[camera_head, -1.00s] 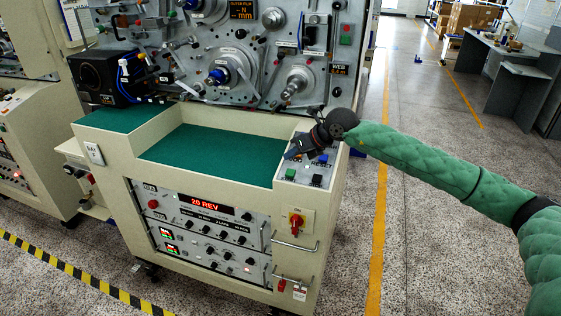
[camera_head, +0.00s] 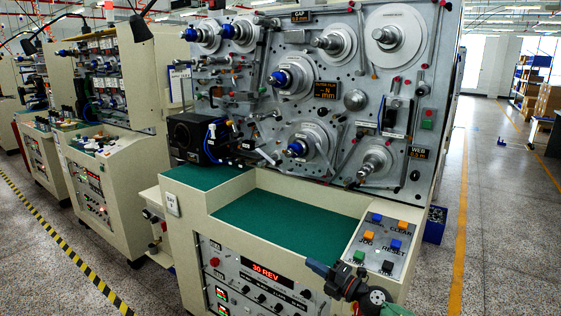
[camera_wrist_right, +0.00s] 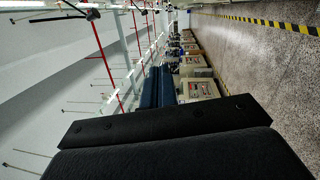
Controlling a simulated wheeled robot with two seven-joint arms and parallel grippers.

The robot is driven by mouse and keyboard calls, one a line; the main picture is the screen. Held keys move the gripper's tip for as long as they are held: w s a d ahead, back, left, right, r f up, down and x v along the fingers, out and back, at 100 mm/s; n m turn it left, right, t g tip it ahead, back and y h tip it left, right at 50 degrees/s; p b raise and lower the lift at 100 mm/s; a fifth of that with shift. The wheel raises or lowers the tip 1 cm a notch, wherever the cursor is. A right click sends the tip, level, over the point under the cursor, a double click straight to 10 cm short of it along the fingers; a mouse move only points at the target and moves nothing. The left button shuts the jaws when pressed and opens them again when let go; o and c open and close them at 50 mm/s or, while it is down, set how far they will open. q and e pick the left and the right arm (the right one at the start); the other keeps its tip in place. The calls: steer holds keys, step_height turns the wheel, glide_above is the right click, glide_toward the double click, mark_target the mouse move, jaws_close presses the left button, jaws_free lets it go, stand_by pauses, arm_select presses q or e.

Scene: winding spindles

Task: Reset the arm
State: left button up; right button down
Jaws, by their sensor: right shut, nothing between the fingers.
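My right gripper (camera_head: 318,268) is at the lower right of the head view, in front of the winding machine's front edge. It is shut and empty, and stands apart from the button panel (camera_head: 370,254). The panel carries several blue, orange, green and black buttons with CLEAR and RESET labels. In the right wrist view, dark parts of my gripper fill the lower part, with the room and a row of machines beyond. My left gripper is not in view.
The winding machine (camera_head: 205,193) has a green work surface (camera_head: 275,222) and a red display (camera_head: 266,271) reading 30 REV. Spindles and rollers stand on its upright plate (camera_head: 345,95).

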steer(key=s+d+f+m+h, duration=0.3)
steer(key=s+f+m+h, duration=0.3)
steer(key=f, duration=0.6)
steer(key=s+d+f+m+h, duration=0.3)
steer(key=f+m+h, duration=0.1)
steer(key=f+m, duration=0.6)
steer(key=s+d+f+m+h, duration=0.4)
steer(key=s+f+m+h, duration=0.15)
steer(key=f, duration=0.75)
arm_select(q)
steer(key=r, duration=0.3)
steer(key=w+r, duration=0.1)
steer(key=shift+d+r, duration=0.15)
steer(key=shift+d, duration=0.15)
arm_select(e)
steer(key=s+a+f+m+g, duration=0.1)
steer(key=s+f+m+g, duration=0.1)
steer(key=s+f, duration=0.4)
steer(key=s+a+f+m+g, duration=0.1)
steer(key=s+f+g, duration=0.4)
steer(key=s, duration=1)
steer(key=s+a+f+m+g+y, duration=0.1)
steer(key=s+f+m+g, duration=0.2)
steer(key=s+f, duration=0.5)
steer(key=s+g, duration=0.1)
steer(key=s, duration=0.1)
steer(key=shift+s, duration=0.3)
steer(key=shift+w+f, duration=0.1)
